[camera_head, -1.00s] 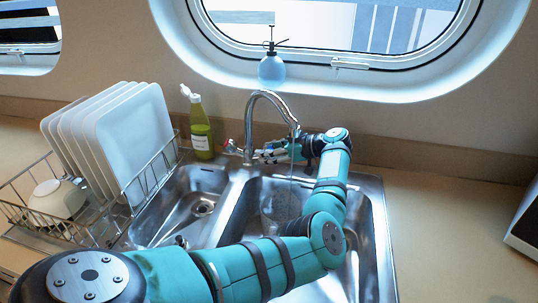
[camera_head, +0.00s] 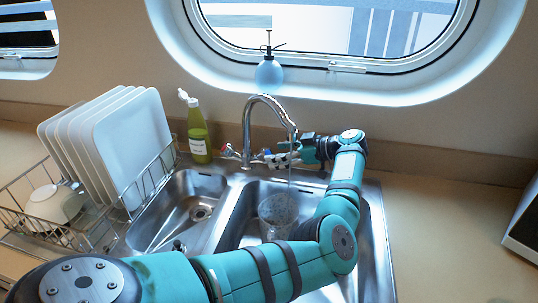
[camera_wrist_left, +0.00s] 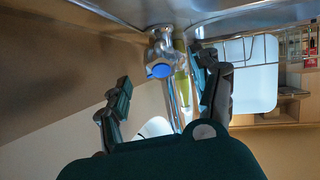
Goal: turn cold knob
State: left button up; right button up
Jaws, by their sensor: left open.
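The cold knob (camera_wrist_left: 160,70), a metal knob with a blue cap, shows in the left wrist view just beyond my left fingertips, near the middle of the gap between them. My left gripper (camera_wrist_left: 163,92) is open around that gap, with one dark finger on each side; contact with the knob cannot be told. In the head view my left gripper (camera_head: 281,157) is at the right side of the chrome faucet (camera_head: 247,130) and largely hides the cold knob. The red-marked knob (camera_head: 228,150) is left of the spout. My right gripper is not in view.
A thin water stream falls from the spout toward a clear glass (camera_head: 278,213) in the right sink basin (camera_head: 235,225). A green bottle (camera_head: 198,135) and a rack of white plates (camera_head: 130,145) stand left. A blue sprayer (camera_head: 269,75) stands on the sill.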

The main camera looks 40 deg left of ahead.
pick_arm(q)
jog(key=v, duration=0.7)
jog(key=shift+d, duration=0.25)
jog(key=shift+w+r, duration=0.1)
jog(key=shift+r, duration=0.05)
